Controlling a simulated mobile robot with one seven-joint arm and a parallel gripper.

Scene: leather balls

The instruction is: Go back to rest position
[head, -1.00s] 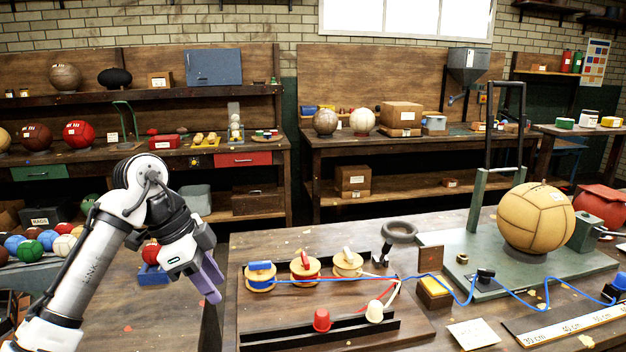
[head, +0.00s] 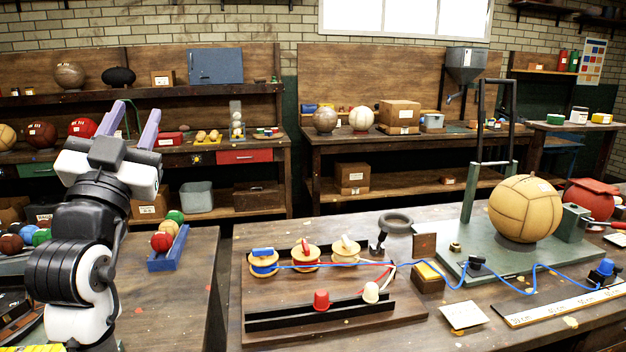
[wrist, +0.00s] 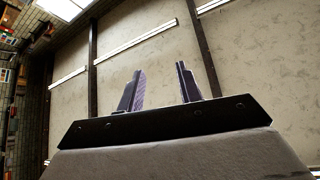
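My gripper (head: 133,125) is raised at the left of the head view, pointing up and away, with its two purple fingers apart and nothing between them. In the wrist view my gripper (wrist: 161,92) also shows open and empty, with the ceiling behind it. My arm is folded up over the left workbench and hides part of that bench and of the shelf behind.
On the right bench are a board with thread spools (head: 305,258), a tan ball (head: 525,208) on a green stand, a blue cord (head: 440,283) and a ruler (head: 560,303). A blue tray (head: 168,249) with small balls sits on the left bench. A gap separates the benches.

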